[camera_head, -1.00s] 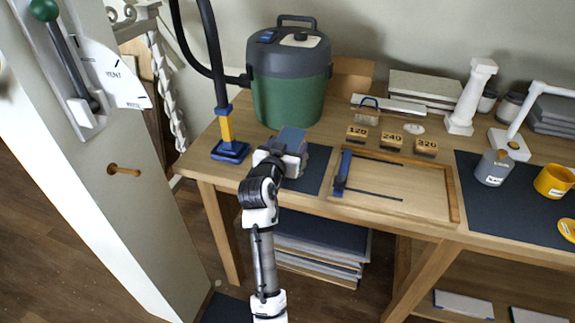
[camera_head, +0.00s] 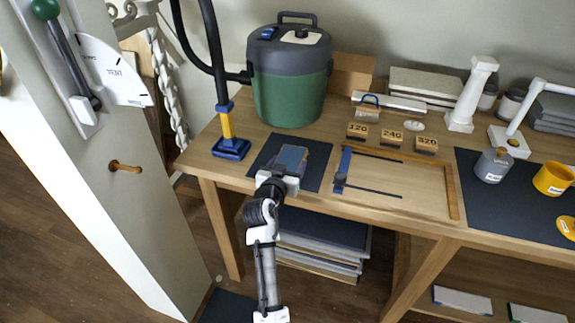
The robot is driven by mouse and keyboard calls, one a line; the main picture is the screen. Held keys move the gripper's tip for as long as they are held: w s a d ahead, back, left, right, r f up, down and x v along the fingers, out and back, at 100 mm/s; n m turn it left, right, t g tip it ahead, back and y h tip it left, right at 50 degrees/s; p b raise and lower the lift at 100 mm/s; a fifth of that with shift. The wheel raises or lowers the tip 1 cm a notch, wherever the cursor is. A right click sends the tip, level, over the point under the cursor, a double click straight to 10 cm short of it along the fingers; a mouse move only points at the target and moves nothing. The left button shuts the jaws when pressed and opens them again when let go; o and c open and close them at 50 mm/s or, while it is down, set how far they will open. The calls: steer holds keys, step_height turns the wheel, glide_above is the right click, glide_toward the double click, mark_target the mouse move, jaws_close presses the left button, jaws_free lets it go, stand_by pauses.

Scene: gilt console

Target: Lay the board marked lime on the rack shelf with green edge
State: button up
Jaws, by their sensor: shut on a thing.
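My gripper (camera_head: 285,173) is at the front of the table, over the dark mat. It is shut on a small flat piece, blue-grey with a tan part (camera_head: 291,159), which sits over the mat; whether it touches the mat I cannot tell. No lime mark can be read on it from here. A pale shelf or board with a green edge (camera_head: 538,315) shows low at the bottom right, partly cut off by the frame. My wrist hides the near end of the held piece.
The dark mat (camera_head: 262,160) lies between the blue vacuum nozzle (camera_head: 231,148) and a wooden tray frame (camera_head: 453,190). A green canister vacuum (camera_head: 290,85) stands behind. A pale piece with a bluish edge (camera_head: 462,302) lies beside the green-edged one. Stacked boards (camera_head: 315,235) sit under the table.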

steer(key=o, duration=1.1)
